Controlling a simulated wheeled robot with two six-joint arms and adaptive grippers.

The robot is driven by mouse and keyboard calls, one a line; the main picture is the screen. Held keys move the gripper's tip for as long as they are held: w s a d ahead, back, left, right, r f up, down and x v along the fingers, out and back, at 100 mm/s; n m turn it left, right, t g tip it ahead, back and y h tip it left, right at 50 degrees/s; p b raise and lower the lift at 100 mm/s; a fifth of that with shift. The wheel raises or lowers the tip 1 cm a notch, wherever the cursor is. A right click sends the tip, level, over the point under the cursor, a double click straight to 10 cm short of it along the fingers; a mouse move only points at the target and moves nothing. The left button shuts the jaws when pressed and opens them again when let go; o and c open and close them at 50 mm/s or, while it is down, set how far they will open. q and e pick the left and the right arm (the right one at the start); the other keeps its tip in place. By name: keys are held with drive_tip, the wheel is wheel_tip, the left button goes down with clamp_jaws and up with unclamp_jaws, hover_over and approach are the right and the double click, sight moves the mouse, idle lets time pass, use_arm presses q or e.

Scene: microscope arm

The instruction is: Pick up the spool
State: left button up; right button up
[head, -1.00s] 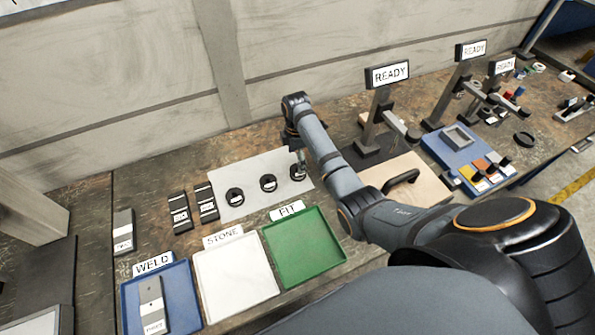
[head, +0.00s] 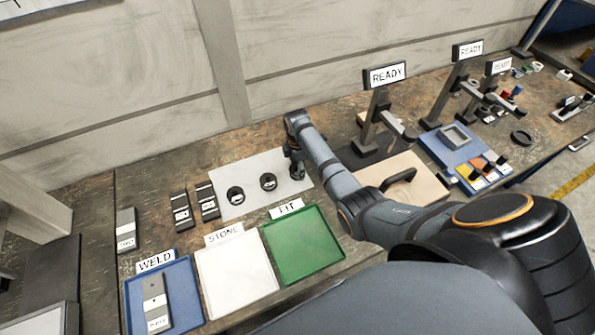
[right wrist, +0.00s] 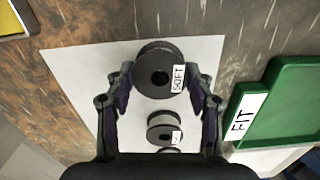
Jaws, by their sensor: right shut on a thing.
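My right gripper (head: 296,168) is shut on a black spool (right wrist: 160,68) at the right end of the white sheet (head: 256,168). In the right wrist view the spool sits between the two fingers, with a white label that seems to read SOFT. I cannot tell whether it touches the sheet or is slightly above it. Two other black spools with white labels stand on the sheet to the left, a middle one (head: 268,181) and a left one (head: 235,196). My left gripper is not in view.
Blue WELD (head: 185,277), white STONE (head: 235,275) and green FIT (head: 305,245) trays line the front edge. Dark labelled blocks (head: 181,212) lie left of the sheet. A stand with a READY sign (head: 387,76) and a board with a black handle (head: 400,178) are at right.

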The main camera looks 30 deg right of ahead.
drive_tip(key=shift+c, duration=0.6)
drive_tip(key=shift+r, duration=0.1)
